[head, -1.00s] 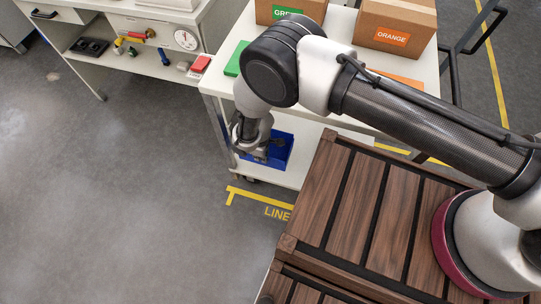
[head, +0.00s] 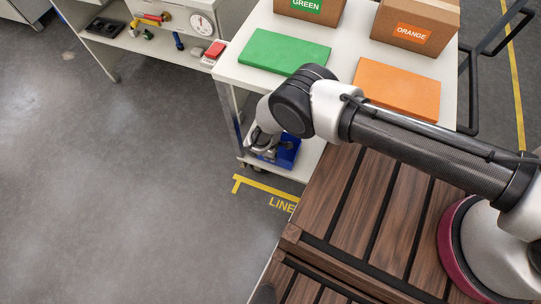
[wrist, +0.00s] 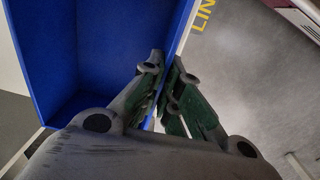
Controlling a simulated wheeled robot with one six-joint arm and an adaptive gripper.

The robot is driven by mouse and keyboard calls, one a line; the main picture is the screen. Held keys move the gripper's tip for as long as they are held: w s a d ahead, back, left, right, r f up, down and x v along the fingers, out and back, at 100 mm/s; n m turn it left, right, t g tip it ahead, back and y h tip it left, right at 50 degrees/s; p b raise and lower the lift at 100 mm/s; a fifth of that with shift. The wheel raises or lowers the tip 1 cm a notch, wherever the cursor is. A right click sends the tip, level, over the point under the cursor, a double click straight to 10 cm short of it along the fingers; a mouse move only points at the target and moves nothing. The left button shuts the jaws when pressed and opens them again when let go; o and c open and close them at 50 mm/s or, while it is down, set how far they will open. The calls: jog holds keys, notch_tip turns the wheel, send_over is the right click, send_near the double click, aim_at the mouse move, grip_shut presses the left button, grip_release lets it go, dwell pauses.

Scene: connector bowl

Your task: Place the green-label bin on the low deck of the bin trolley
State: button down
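A blue open-topped bin (head: 288,152) is at the low deck (head: 300,172) of the white trolley, near its front left end. I cannot tell whether it rests on the deck or hangs just above it. My gripper (head: 262,150) is at the bin's left side. In the wrist view, the fingers of my gripper (wrist: 165,88) straddle one side wall of the blue bin (wrist: 85,50), one inside and one outside, and look closed on it. The part of the bin's interior in view looks empty. No label shows on the bin; its outer faces are mostly hidden.
The trolley's top deck (head: 240,78) holds a green mat (head: 284,51), an orange mat (head: 398,90) and cardboard boxes labelled GREEN (head: 308,8) and ORANGE (head: 415,28). A workbench (head: 150,45) stands at the upper left. Grey floor (head: 110,190) at left is clear.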

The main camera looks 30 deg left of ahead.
jog(key=c, duration=1.6)
grip_release()
jog(key=shift+f, duration=0.1)
jog(key=shift+c, duration=0.2)
notch_tip(320, 180, up, 12)
jog(key=shift+s, duration=0.15)
